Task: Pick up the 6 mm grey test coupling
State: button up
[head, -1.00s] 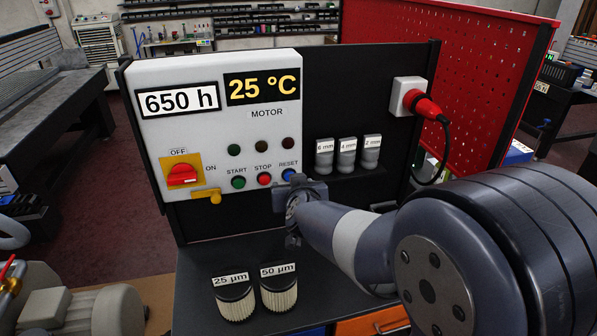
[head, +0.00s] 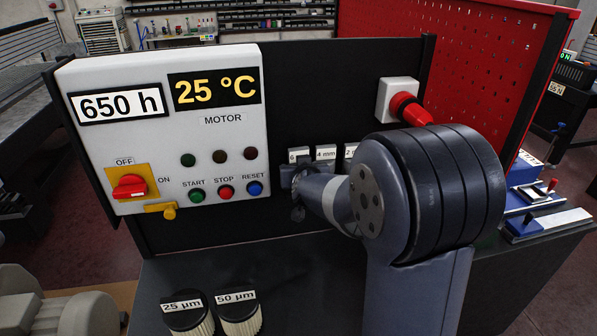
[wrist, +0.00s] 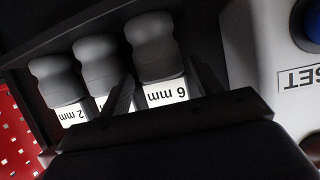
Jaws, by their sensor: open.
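The 6 mm grey test coupling (wrist: 155,45) stands upside down in the wrist view, with its white "6 mm" label facing me. My gripper (wrist: 164,76) is open, with one finger on each side of this coupling. I cannot tell whether the fingers touch it. In the head view my gripper (head: 298,180) is in front of the coupling shelf. It hides most of the 6 mm coupling, and only its label (head: 298,155) shows clearly above.
The 4 mm coupling (wrist: 98,60) is close beside one finger, and the 2 mm coupling (wrist: 58,80) is beyond it. The motor panel (head: 165,140) with its RESET button (head: 255,188) is close on the other side. Two filters (head: 238,318) stand below.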

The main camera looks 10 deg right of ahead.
jog(key=shift+w+d+f, duration=0.1)
jog(key=shift+w+f, duration=0.1)
jog(key=shift+w, duration=0.4)
jog(key=shift+c, duration=0.2)
jog(key=c, duration=0.9)
jog(key=shift+o, duration=0.2)
jog(key=shift+r, duration=0.15)
